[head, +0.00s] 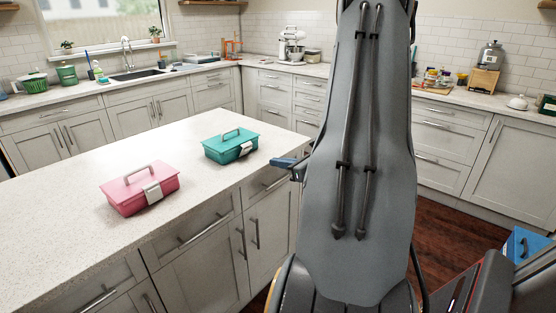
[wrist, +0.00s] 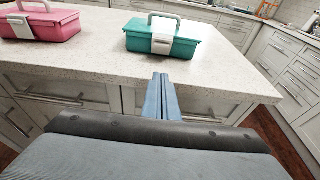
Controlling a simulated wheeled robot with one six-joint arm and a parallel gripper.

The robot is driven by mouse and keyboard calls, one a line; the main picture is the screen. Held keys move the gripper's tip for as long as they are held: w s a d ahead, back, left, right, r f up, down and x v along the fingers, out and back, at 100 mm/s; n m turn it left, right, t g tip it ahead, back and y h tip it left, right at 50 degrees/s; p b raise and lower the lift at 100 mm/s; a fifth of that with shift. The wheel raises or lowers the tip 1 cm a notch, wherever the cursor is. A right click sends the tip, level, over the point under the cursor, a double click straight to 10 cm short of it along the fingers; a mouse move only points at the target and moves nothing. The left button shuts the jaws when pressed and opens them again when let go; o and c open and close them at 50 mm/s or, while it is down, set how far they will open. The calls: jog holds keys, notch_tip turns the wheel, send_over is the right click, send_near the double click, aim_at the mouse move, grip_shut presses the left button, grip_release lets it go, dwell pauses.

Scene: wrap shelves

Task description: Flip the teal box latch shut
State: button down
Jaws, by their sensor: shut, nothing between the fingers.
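The teal box (head: 230,146) stands on the island top with its lid down and a grey handle on top. Its pale latch (head: 247,149) is on the front side; whether it is fastened is too small to tell. In the wrist view the teal box (wrist: 178,40) is ahead, with the latch (wrist: 162,43) facing me. My gripper (wrist: 161,78) is shut and empty, with its blue fingers together, short of the box and apart from it. In the head view my gripper (head: 284,162) shows near the island's edge, right of the box, partly hidden by my arm.
A pink box (head: 140,189) with a pale latch stands on the island (head: 75,215) left of the teal box; it also shows in the wrist view (wrist: 40,22). The counter top between and around them is clear. Drawer and door handles stick out below the island's edge.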

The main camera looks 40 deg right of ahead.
aim_at(245, 150)
jog(key=p+x, duration=0.2)
jog(key=x, duration=0.5)
jog(key=shift+r, duration=0.1)
jog(key=shift+w+a+r+p, duration=0.1)
jog(key=shift+w+r+p, duration=0.25)
jog(key=shift+w, duration=0.15)
jog(key=shift+w+r+p, duration=0.3)
jog(key=shift+w, duration=0.25)
jog(key=shift+w+r+p, duration=0.25)
jog(key=shift+w+p, duration=0.05)
jog(key=shift+w, duration=0.45)
